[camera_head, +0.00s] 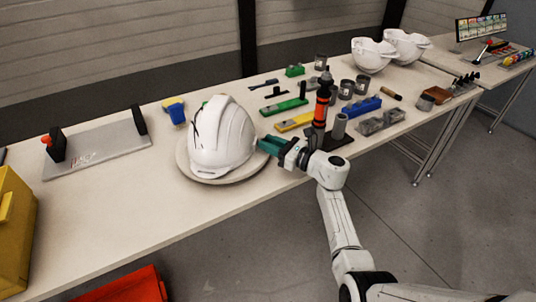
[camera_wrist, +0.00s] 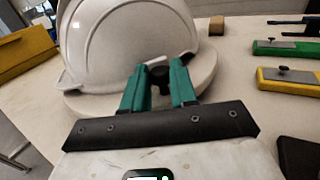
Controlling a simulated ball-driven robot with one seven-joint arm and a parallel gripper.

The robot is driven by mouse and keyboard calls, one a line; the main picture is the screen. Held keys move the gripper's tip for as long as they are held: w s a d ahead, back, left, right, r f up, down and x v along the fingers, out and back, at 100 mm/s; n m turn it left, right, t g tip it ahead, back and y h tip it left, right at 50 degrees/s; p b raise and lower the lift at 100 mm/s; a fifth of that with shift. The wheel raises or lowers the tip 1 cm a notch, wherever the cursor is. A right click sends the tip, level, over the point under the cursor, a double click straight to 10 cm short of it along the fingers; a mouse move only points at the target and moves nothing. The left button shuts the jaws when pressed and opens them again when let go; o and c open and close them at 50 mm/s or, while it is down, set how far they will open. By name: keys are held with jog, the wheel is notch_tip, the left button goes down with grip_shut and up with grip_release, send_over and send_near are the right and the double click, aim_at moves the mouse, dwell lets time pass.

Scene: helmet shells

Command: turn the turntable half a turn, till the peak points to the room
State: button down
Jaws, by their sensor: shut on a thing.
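A white helmet shell (camera_head: 222,138) sits upright on the round pale turntable (camera_head: 190,174) on the long bench. In the wrist view the helmet (camera_wrist: 130,42) fills the upper left, on the turntable's rim (camera_wrist: 78,104). My gripper (camera_head: 263,148) reaches in from the right at the turntable's edge, beside the helmet. In the wrist view the green fingers of my gripper (camera_wrist: 158,80) are shut on a dark knob (camera_wrist: 158,74) at the rim nearest me. I cannot tell for sure which way the peak points.
Right of my gripper stands an orange and black tool (camera_head: 322,105), close to my arm. Green (camera_head: 284,107) and yellow (camera_head: 295,122) blocks lie behind. A grey plate with black uprights (camera_head: 98,152) is at left. Two more white helmets (camera_head: 372,54) are at the far right.

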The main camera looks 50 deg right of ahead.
jog(key=y+b, duration=0.1)
jog(key=w+d+n+y+b, duration=0.1)
jog(key=b, duration=0.1)
jog(key=shift+w+d+f+n+g, duration=0.15)
jog(key=shift+d+f+n+g, duration=0.05)
jog(key=shift+n+g, duration=0.1)
jog(key=shift+w+d+r+n+y+b, duration=0.2)
jog(key=shift+n+y+b, duration=0.1)
jog(key=shift+y+b, duration=0.3)
jog(key=shift+s, duration=0.1)
jog(key=c, duration=0.9)
grip_release()
jog(key=shift+c, duration=0.2)
jog(key=shift+s+d, duration=0.1)
jog(key=v, duration=1)
jog(key=shift+s+r+b, duration=0.15)
jog(key=shift+s+b, duration=0.1)
jog(key=shift+b, duration=0.05)
jog(key=shift+c, duration=0.2)
